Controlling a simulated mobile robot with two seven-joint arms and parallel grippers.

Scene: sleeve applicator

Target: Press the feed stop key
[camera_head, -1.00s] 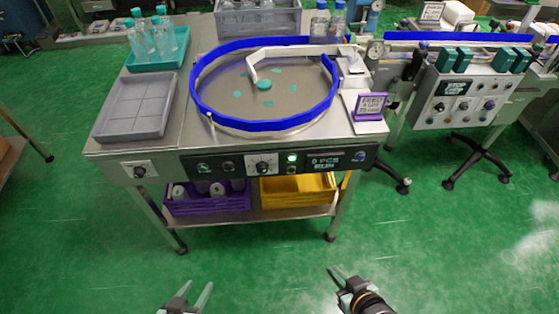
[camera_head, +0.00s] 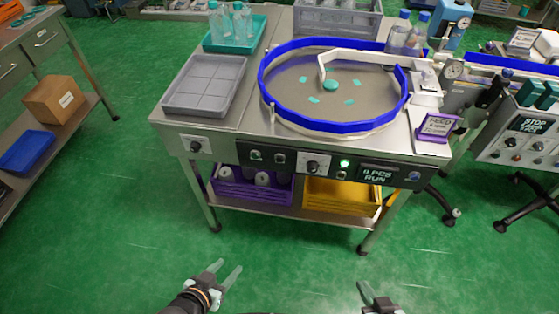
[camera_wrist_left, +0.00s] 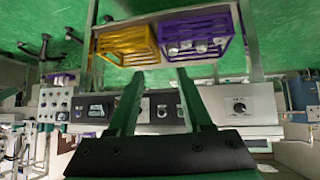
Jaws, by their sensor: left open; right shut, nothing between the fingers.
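The sorting machine's dark control strip (camera_head: 297,163) runs along its front edge. It carries small dark keys (camera_head: 256,155), a round knob (camera_head: 312,164), a lit green lamp or key (camera_head: 344,164), a display (camera_head: 377,174) reading RUN and a blue button (camera_head: 415,176). I cannot read which key is feed stop. The strip also shows upside down in the left wrist view (camera_wrist_left: 140,109). My left gripper (camera_head: 222,279) is open and empty, in front of the machine and clear of it. My right gripper (camera_head: 372,293) is shut and empty at the bottom edge, partly cut off.
A purple crate (camera_head: 252,192) and a yellow crate (camera_head: 342,196) sit on the shelf below. A blue-rimmed bowl (camera_head: 333,126) and a grey tray (camera_head: 204,85) are on top. Another panel (camera_head: 528,140) marked STOP stands at right. Green floor in front is clear.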

